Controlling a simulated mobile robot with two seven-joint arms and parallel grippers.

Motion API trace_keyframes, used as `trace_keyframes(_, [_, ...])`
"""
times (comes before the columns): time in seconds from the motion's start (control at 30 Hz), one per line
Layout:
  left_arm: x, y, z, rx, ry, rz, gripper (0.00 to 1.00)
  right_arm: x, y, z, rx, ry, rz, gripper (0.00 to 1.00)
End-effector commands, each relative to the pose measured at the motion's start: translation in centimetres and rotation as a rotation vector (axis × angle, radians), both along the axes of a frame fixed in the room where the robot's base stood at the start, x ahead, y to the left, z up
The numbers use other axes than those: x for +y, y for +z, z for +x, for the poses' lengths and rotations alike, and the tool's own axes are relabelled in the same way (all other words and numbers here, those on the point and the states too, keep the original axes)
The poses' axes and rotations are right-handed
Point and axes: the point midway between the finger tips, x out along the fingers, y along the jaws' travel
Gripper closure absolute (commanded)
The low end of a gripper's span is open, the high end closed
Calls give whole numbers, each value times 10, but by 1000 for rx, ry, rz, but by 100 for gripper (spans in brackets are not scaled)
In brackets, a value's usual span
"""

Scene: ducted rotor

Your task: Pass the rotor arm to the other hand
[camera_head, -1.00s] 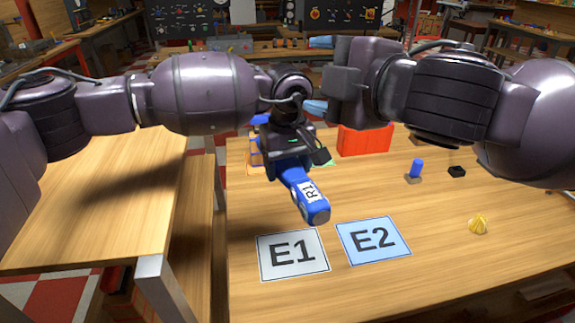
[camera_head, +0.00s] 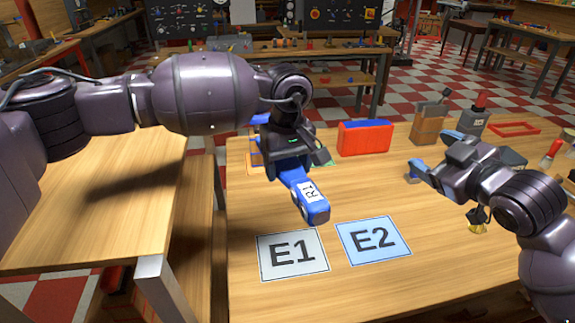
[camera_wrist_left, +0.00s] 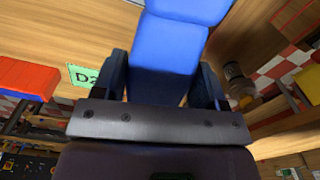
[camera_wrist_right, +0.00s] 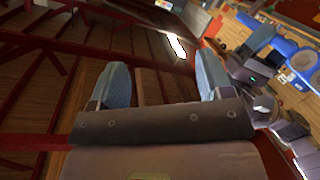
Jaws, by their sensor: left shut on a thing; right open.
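The rotor arm (camera_head: 302,185) is a blue bar with a white R1 label, tilted down toward the viewer above the table. My left gripper (camera_head: 290,158) is shut on its far end. In the left wrist view the blue rotor arm (camera_wrist_left: 168,60) fills the space between the jaws. My right gripper (camera_head: 434,157) is open to the right of the rotor arm, clearly apart from it.
Cards E1 (camera_head: 293,255) and E2 (camera_head: 373,240) lie flat on the table in front. A red and blue box (camera_head: 365,139) stands behind. A yellow piece (camera_head: 477,227) is partly hidden.

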Motion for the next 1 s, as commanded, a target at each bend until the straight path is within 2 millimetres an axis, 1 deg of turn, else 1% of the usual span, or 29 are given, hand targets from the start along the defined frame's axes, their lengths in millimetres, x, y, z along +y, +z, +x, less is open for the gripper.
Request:
trace_keyframes(0.03, [0, 1, 0, -1, 0, -1, 67, -19, -15, -4, 26, -42, 24, 28])
trace_keyframes(0.1, [0, 1, 0, -1, 0, -1, 67, -43, -33, -11, 52, -97, 52, 28])
trace_keyframes(0.27, [0, 1, 0, -1, 0, -1, 67, -99, -70, -34, 106, -222, 99, 28])
trace_keyframes(0.3, [0, 1, 0, -1, 0, -1, 67, -112, -79, -41, 119, -253, 109, 28])
trace_keyframes(0.4, [0, 1, 0, -1, 0, -1, 67, -143, -103, -61, 152, -330, 128, 28])
trace_keyframes(0.47, [0, 1, 0, -1, 0, -1, 67, -160, -118, -74, 172, -374, 138, 28])
trace_keyframes(0.5, [0, 1, 0, -1, 0, -1, 67, -169, -130, -84, 188, -403, 146, 28])
trace_keyframes(0.57, [0, 1, 0, -1, 0, -1, 67, -181, -149, -99, 213, -443, 157, 28])
trace_keyframes(0.6, [0, 1, 0, -1, 0, -1, 67, -186, -162, -109, 229, -467, 165, 28])
trace_keyframes(0.67, [0, 1, 0, -1, 0, -1, 67, -190, -183, -123, 256, -498, 178, 28])
trace_keyframes(0.7, [0, 1, 0, -1, 0, -1, 67, -190, -198, -133, 275, -515, 184, 28])
trace_keyframes(0.77, [0, 1, 0, -1, 0, -1, 67, -186, -220, -146, 301, -533, 199, 28])
trace_keyframes(0.8, [0, 1, 0, -1, 0, -1, 67, -181, -235, -155, 319, -544, 209, 28])
trace_keyframes(0.87, [0, 1, 0, -1, 0, -1, 67, -171, -256, -167, 345, -553, 224, 28])
trace_keyframes(0.9, [0, 1, 0, -1, 0, -1, 67, -162, -269, -175, 359, -556, 234, 28])
trace_keyframes(0.97, [0, 1, 0, -1, 0, -1, 67, -148, -288, -186, 383, -560, 251, 28])
trace_keyframes(1.0, [0, 1, 0, -1, 0, -1, 67, -137, -300, -193, 399, -559, 259, 28])
